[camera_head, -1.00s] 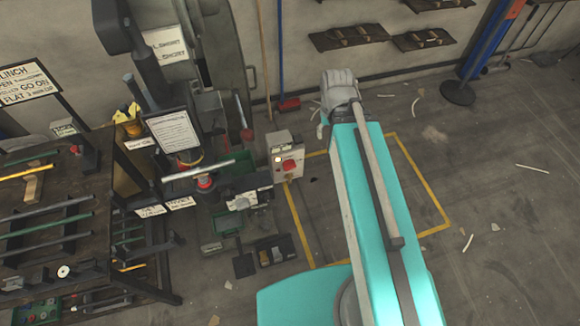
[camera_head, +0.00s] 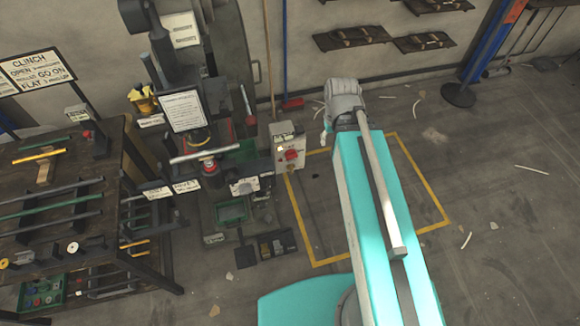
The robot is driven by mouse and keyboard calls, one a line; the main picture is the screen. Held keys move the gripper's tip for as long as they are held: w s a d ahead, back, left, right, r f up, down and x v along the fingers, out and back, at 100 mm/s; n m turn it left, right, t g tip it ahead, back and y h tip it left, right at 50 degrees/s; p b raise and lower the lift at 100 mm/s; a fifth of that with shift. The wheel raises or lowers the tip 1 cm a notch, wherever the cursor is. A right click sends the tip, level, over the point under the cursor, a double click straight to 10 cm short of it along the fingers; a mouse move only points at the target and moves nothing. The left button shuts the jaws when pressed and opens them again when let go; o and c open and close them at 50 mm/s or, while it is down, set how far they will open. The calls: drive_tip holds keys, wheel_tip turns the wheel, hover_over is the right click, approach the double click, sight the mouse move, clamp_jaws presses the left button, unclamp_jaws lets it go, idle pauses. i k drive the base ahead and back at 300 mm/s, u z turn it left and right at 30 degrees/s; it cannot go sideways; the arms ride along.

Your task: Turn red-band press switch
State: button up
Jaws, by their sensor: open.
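A pale control box (camera_head: 289,146) with a red knob (camera_head: 291,155) stands right of a dark press (camera_head: 158,42), at the left edge of the yellow floor outline. The knob's exact setting is too small to read. A red ring (camera_head: 209,168) shows under a pale bar on the press stand, and a yellow-ringed part is behind it. Which ring is the press's band I cannot tell. My teal arm (camera_head: 370,200) reaches away from me, right of the box and apart from it in the picture. Its grey far joint (camera_head: 343,95) shows, but no gripper fingers can be made out.
A dark bench (camera_head: 70,225) with bars and a "CLINCH" sign (camera_head: 37,70) stands at the left. Small trays (camera_head: 231,211) sit below the press. A blue post (camera_head: 485,50) and wall shelves (camera_head: 430,41) are at the back. The floor at the right is mostly clear, with scraps.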

sight(291, 154)
drive_tip(key=k, duration=1.8)
drive_tip(key=u, duration=0.9)
drive_tip(key=i, duration=1.05)
drive_tip(key=z, duration=0.05)
